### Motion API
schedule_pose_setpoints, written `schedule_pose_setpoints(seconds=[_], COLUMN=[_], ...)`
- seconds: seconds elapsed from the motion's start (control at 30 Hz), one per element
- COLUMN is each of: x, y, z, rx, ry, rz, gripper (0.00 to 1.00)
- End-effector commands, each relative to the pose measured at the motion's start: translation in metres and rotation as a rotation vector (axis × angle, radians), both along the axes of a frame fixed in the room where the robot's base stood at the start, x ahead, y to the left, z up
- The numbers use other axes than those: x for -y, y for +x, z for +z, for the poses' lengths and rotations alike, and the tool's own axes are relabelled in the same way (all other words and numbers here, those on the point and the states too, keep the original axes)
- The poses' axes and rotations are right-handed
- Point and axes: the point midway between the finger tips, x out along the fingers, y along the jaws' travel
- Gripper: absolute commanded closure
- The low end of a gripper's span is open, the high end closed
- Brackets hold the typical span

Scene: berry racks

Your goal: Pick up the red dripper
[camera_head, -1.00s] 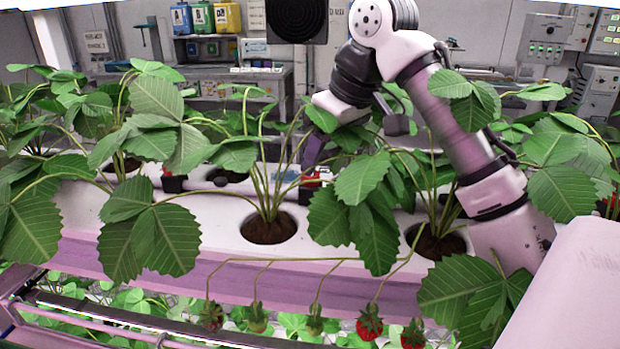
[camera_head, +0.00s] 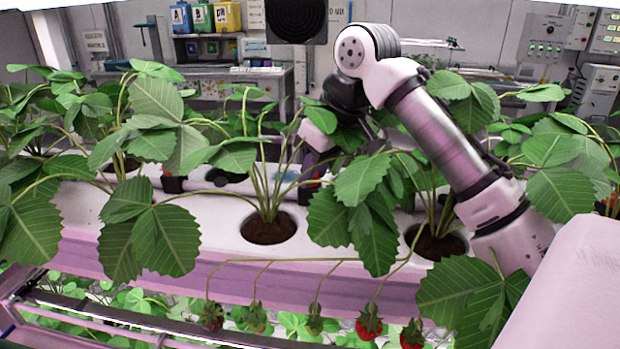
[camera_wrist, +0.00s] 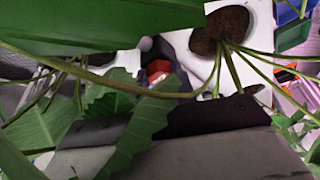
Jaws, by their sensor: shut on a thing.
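The red dripper (camera_head: 314,184) is at the white gutter, behind the middle strawberry plant in the head view. Only a little red shows there, above a dark lower part. In the wrist view, the dripper (camera_wrist: 158,68) shows as a small red and pale piece, partly hidden by stems and leaves. My gripper (camera_head: 314,170) reaches down through the foliage and is shut on the red dripper. Leaves and my wrist hide most of its fingers. I cannot tell whether the dripper is clear of the gutter.
Strawberry plants in round holes line the white gutter (camera_head: 205,232), with leaves close around my arm. Another red and dark dripper (camera_head: 173,181) sits farther left. Strawberries (camera_head: 369,323) hang at the front edge. A workbench (camera_head: 240,95) stands behind.

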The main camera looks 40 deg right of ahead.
Motion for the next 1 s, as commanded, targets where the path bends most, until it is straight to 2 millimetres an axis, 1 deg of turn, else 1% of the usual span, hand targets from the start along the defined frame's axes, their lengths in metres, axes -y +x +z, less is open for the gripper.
schedule_pose_setpoints(seconds=[0.2, 0.33, 0.47, 0.6, 0.67, 1.0], x=[0.000, 0.000, 0.000, -0.001, -0.011, -0.064], y=[0.000, 0.000, 0.001, 0.001, -0.010, -0.056], z=[0.001, 0.006, 0.017, 0.038, 0.033, 0.034], rx=[0.000, 0.001, 0.001, 0.001, 0.001, 0.000], ry=[0.000, -0.001, 0.001, 0.002, 0.000, -0.004], rz=[0.000, 0.001, 0.001, 0.004, 0.005, 0.001], gripper=[0.94, 0.94, 0.94, 0.94, 0.94, 0.94])
